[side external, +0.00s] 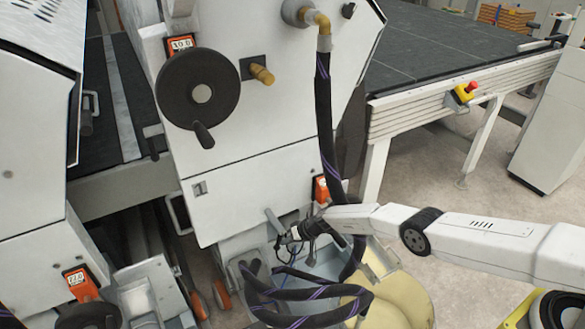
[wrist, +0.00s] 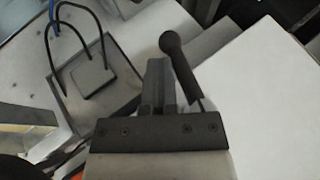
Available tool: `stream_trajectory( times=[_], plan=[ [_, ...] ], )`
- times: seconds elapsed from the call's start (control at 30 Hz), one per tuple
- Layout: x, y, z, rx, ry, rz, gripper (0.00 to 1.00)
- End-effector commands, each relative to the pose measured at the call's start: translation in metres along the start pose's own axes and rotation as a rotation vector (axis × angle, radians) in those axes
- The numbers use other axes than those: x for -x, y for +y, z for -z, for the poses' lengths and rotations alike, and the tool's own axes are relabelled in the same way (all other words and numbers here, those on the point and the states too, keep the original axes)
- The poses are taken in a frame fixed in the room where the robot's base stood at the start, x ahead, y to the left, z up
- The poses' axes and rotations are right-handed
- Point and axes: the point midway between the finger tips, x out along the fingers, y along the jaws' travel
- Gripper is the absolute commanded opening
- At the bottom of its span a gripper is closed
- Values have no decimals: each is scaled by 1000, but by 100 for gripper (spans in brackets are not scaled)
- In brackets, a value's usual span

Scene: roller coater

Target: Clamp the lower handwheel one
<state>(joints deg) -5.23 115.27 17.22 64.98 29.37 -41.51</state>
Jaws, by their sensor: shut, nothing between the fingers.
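My gripper (side external: 290,236) is at the lower front of the white machine, below a lower orange counter (side external: 320,189). In the wrist view its two fingers (wrist: 157,72) are together, with nothing between them. A dark lever with a round knob (wrist: 172,45) stands just right of the fingers in that view. Its lower end goes behind the gripper body, and I cannot tell whether it touches the fingers. Whether this lever is the lower handwheel's clamp is unclear. The lower handwheel is not clearly seen; my wrist covers much of that area in the side view.
The upper black handwheel (side external: 198,92) with its crank grip is on the machine front. Another handwheel (side external: 88,316) is at bottom left. A thick black hose (side external: 325,120) hangs close to my wrist and coils below. A square plate (wrist: 95,75) with dark cables is left of my fingers.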

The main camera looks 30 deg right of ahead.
Motion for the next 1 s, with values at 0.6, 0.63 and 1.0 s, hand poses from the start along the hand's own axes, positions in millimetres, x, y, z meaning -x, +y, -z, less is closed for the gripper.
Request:
stream_trajectory(
  times=[0.6,0.63,1.0],
  plan=[
    [5,0,2,0,0,4,0],
    [6,0,2,0,0,4,0],
    [17,1,2,1,0,4,0]
  ],
)
